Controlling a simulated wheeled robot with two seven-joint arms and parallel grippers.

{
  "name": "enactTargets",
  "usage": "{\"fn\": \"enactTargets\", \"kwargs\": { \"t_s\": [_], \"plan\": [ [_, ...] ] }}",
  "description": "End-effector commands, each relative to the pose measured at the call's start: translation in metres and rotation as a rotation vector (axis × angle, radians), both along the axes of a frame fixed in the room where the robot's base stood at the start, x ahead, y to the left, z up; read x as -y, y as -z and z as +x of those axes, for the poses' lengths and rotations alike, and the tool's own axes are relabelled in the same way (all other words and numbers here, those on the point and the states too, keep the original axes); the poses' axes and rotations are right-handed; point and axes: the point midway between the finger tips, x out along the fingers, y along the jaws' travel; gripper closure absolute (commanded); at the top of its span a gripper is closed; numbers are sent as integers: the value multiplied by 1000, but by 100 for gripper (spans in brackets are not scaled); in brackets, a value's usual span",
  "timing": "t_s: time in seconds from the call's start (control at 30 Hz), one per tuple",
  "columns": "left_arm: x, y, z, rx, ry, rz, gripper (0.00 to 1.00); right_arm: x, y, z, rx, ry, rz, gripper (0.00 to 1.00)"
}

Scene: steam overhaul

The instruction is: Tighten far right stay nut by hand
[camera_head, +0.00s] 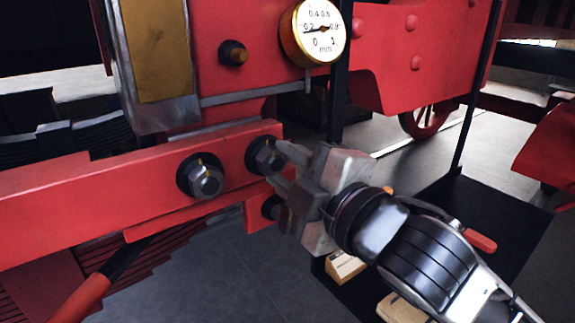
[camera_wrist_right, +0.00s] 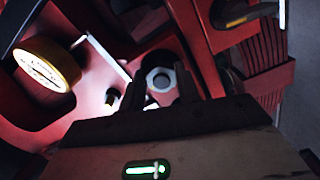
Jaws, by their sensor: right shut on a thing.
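A dark steel hex nut (camera_head: 265,155) sits at the right end of a red beam (camera_head: 100,184). My right gripper (camera_head: 277,164) reaches it from the right, its two fingers one above and one below the nut, shut on it. In the right wrist view the nut (camera_wrist_right: 160,80) shows as a pale hexagon on a dark washer, between the dark fingertips of my right gripper (camera_wrist_right: 160,93). A second, larger nut (camera_head: 205,180) with a protruding stud is on the beam to the left, apart from the gripper. My left gripper is not in view.
A brass-rimmed gauge (camera_head: 317,32) is mounted above, near a black upright post (camera_head: 339,75). A brass-tipped bolt (camera_head: 233,53) protrudes from the red plate. Another dark fastener (camera_head: 270,207) is partly hidden below the gripper. A red-handled rod (camera_head: 82,298) stands at lower left.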

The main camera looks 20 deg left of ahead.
Motion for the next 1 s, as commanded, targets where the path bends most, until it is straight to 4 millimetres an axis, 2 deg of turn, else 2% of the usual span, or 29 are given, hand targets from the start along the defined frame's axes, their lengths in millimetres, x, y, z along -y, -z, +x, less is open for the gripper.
{"fn": "enactTargets", "kwargs": {
  "t_s": [0.4, 0.97, 1.0],
  "plan": [
    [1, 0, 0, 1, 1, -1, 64, 0, 2, 0, -155, 2, 117, 90],
    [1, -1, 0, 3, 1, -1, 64, 0, 3, 0, -177, 2, 133, 90],
    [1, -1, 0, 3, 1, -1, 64, 0, 3, 0, -177, 2, 133, 59]
  ]
}}
